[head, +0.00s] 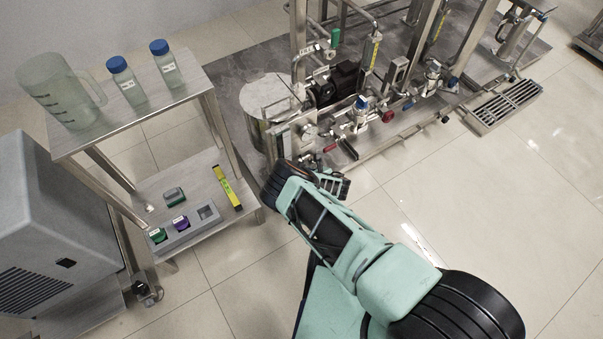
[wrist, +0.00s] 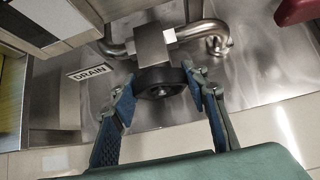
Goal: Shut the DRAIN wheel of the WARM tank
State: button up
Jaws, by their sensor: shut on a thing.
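A dark round wheel (wrist: 160,78) sits under a steel valve block (wrist: 152,45) in the wrist view, next to a white DRAIN label (wrist: 90,72). My gripper (wrist: 160,88) has a blue-padded finger on each side of the wheel and is shut on it. In the head view my gripper (head: 335,183) is low at the near left end of the pipe skid, by a steel tank (head: 268,98). The wheel is hidden in the head view. I see no WARM label that I can read in either view.
Pipes, gauges and a red-handled valve (head: 388,116) crowd the skid above and right of my gripper. A steel cart (head: 215,190) with bottles and a jug stands to the left. A floor drain grate (head: 502,105) lies at right. The tiled floor in front is clear.

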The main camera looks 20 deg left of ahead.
jog(key=shift+w+d+f+m+g+y+b, duration=0.1)
jog(key=shift+m+g+y+b, duration=0.15)
jog(key=shift+m+g+y, duration=0.25)
jog(key=shift+w+d+m+g+y+b, duration=0.1)
jog(key=shift+m+g+y+b, duration=0.2)
jog(key=shift+g+y, duration=0.25)
jog(key=shift+s+m+g+y, duration=0.1)
jog(key=shift+m+g+y, duration=0.7)
jog(key=shift+g+y, duration=0.2)
jog(key=shift+a+y, duration=0.1)
jog(key=shift+y, duration=0.15)
jog(key=o, duration=1.2)
jog(key=v, duration=1.2)
